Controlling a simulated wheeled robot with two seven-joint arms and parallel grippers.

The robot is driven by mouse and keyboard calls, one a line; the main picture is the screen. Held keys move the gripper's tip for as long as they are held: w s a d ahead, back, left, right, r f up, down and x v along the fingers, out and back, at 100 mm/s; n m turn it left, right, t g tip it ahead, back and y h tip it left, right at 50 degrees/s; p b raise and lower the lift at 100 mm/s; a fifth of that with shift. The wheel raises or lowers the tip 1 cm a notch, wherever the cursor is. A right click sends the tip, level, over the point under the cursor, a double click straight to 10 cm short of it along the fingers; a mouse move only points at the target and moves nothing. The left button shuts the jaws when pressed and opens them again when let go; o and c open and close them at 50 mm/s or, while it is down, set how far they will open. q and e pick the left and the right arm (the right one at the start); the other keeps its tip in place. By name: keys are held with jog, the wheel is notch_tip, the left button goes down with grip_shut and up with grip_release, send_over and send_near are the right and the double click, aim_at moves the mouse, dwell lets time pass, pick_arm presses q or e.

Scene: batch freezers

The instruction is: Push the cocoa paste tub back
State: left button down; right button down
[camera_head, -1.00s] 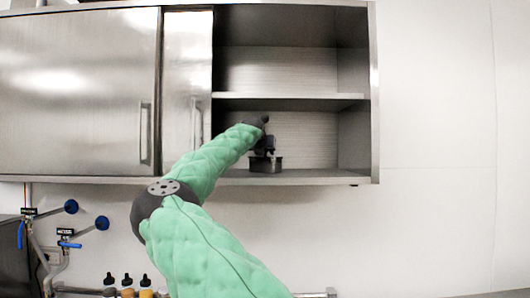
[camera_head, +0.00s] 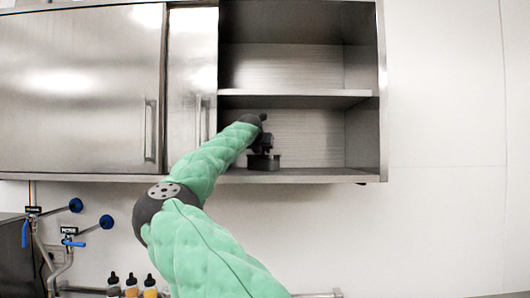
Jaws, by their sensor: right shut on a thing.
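The cocoa paste tub (camera_head: 263,163) is a small, dark, low container on the bottom shelf of the open wall cabinet, near the shelf's front and left of its middle. My right arm reaches up from below into the lower compartment. My right gripper (camera_head: 264,153) is at the top of the tub and shut on it. The fingers are small and dark, so their exact contact is hard to see. My left gripper is not in view.
The steel cabinet (camera_head: 362,92) has an open right section with a middle shelf (camera_head: 300,95) close above my wrist. Sliding doors (camera_head: 85,95) cover the left. The bottom shelf is clear right of the tub. Bottles (camera_head: 131,286) and blue-handled taps (camera_head: 75,206) are below.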

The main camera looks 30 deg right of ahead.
jog(key=shift+w+a, duration=0.15)
jog(key=shift+w, duration=0.1)
jog(key=c, duration=1.2)
grip_release()
jog(key=shift+c, duration=0.2)
jog(key=shift+o, duration=0.2)
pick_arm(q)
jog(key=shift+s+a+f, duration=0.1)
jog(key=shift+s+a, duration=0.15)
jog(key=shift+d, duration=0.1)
